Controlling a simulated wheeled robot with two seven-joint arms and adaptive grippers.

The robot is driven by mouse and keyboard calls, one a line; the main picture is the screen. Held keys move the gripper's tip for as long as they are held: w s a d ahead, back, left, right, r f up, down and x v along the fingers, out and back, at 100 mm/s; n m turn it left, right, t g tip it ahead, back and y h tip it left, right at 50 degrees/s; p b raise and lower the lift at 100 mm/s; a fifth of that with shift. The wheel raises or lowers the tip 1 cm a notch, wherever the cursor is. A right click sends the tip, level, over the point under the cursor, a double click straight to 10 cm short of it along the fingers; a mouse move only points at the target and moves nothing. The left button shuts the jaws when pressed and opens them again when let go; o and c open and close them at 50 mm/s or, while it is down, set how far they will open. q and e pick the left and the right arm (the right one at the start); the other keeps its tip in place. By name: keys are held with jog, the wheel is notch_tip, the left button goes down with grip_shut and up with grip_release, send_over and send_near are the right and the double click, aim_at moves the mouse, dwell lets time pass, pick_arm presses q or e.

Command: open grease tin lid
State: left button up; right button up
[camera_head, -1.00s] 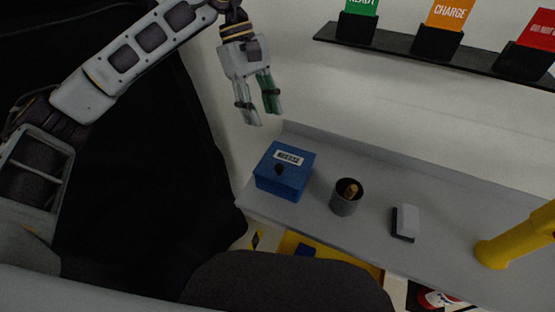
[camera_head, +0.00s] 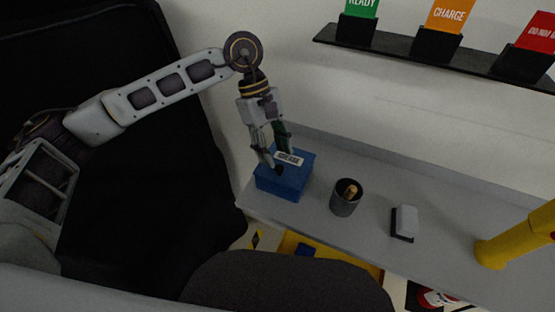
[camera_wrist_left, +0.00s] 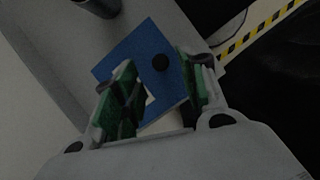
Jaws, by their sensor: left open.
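The grease tin (camera_head: 284,184) is a blue box with a white label, standing at the left end of the grey shelf, its lid closed. My left gripper (camera_head: 281,164) points down at the lid, open, with its fingers over the label and the dark knob, which it partly covers. In the left wrist view, the blue lid (camera_wrist_left: 140,50) lies beyond the open fingers (camera_wrist_left: 165,80). I cannot tell whether a finger touches the lid. My right gripper is not in view.
On the grey shelf (camera_head: 375,188), a dark cup (camera_head: 345,203) with a brown stick in it stands right of the tin. A small white-and-black block (camera_head: 405,221) and a yellow cylinder (camera_head: 510,242) are farther right. A black rack with coloured cards hangs above.

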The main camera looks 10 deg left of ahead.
aim_at(279, 166)
pick_arm(q)
jog(key=shift+x, duration=1.1)
jog(key=shift+s+d+f, duration=0.1)
jog(key=shift+s+f, duration=0.05)
jog(key=shift+f, duration=0.15)
jog(key=shift+d+f, duration=0.1)
jog(key=shift+f, duration=0.25)
jog(key=shift+s, duration=0.1)
jog(key=c, duration=0.8)
grip_shut()
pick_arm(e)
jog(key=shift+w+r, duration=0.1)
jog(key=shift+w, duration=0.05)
